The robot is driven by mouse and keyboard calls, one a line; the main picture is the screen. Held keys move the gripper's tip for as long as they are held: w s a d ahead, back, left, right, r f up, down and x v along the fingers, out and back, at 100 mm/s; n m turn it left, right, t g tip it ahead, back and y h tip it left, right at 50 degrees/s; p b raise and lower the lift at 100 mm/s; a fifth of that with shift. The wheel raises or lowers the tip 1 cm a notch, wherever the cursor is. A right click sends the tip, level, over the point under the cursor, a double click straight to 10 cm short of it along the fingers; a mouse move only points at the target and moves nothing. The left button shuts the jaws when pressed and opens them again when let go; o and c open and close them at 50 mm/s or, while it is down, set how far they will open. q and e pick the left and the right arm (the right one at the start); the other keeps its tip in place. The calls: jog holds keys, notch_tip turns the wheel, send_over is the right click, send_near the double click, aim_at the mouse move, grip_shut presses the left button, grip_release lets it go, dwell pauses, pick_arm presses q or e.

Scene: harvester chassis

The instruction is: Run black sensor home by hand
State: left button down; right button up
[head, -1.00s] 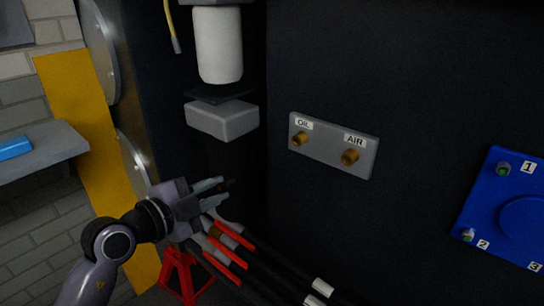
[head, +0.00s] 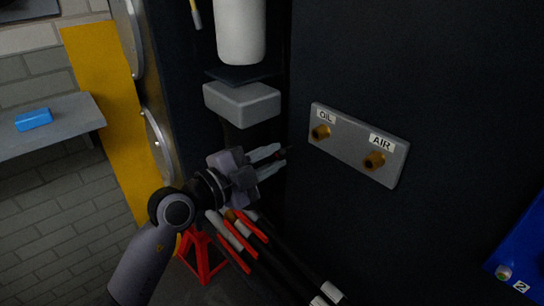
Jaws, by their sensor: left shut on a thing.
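My left gripper (head: 278,161) is in the middle of the head view, its fingers pointing right. It is shut on a small dark thing, which I take to be the black sensor (head: 286,152); the fingers hide most of it. The gripper is in front of the dark chassis wall, below the grey block and left of the OIL and AIR plate, apart from both as far as I can tell. I cannot make out a seat for the sensor. My right gripper is not in view.
The grey plate (head: 358,145) has two brass fittings. A white cylinder (head: 240,30) hangs above a grey block (head: 242,103). Red-handled hoses or rods (head: 240,236) are below the gripper, with a red stand (head: 203,256). A blue box (head: 33,119) lies on a shelf at left.

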aim_at(291, 149)
pick_arm(q)
jog(key=shift+a+r+p, duration=0.1)
jog(key=shift+p, duration=0.45)
jog(key=shift+p+x, duration=0.45)
jog(key=shift+x, duration=2.5)
jog(key=shift+p+x, duration=0.55)
jog(key=shift+x, duration=0.9)
jog(key=shift+p, duration=0.5)
jog(key=shift+f, duration=0.35)
jog(key=shift+p, duration=0.5)
